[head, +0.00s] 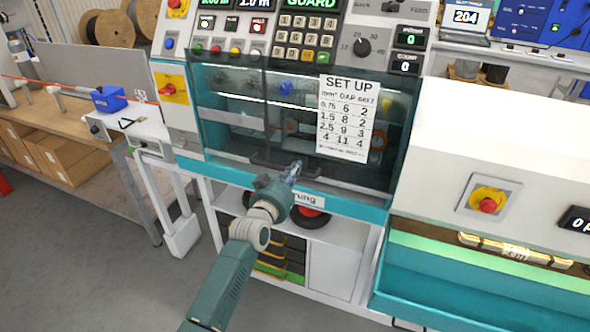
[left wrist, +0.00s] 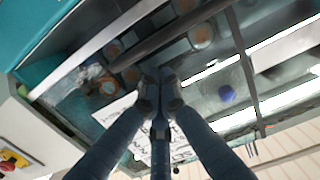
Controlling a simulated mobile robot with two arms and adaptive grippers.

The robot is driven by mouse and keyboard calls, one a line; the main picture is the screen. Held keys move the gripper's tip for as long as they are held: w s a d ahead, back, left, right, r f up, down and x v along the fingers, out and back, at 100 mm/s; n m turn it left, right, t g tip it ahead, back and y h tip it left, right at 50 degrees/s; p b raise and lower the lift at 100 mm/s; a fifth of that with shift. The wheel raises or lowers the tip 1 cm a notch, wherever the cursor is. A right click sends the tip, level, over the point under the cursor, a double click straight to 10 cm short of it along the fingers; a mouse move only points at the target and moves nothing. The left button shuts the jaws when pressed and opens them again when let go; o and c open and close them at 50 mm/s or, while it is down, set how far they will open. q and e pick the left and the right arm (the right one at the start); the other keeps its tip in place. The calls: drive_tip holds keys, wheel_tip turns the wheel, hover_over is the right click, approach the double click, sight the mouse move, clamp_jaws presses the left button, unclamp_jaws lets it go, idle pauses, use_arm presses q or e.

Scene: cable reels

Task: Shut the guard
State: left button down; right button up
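The guard (head: 285,130) is a dark see-through panel across the front of the teal and white machine, with a paper "SET UP" sheet (head: 346,117) on it. I cannot tell whether it is fully shut. A dark bar handle (head: 262,164) runs along its lower part; a dark bar (left wrist: 165,35) also crosses the left wrist view. My left gripper (head: 294,170) is at the guard's lower edge, by the handle. In the left wrist view its fingertips (left wrist: 159,88) are together, with nothing seen between them, and the bar lies beyond them. My right gripper is not in view.
Above the guard is a control panel (head: 305,40) with a keypad and a display reading "GUARD". A red stop button (head: 487,205) sits on the right-hand machine. A side bench (head: 120,130) stands at left. Grey floor (head: 100,265) is clear at lower left.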

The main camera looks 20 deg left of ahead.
use_arm(q)
wheel_tip(320, 180, down, 6)
drive_tip(key=b, duration=0.4)
drive_tip(key=shift+f, duration=0.25)
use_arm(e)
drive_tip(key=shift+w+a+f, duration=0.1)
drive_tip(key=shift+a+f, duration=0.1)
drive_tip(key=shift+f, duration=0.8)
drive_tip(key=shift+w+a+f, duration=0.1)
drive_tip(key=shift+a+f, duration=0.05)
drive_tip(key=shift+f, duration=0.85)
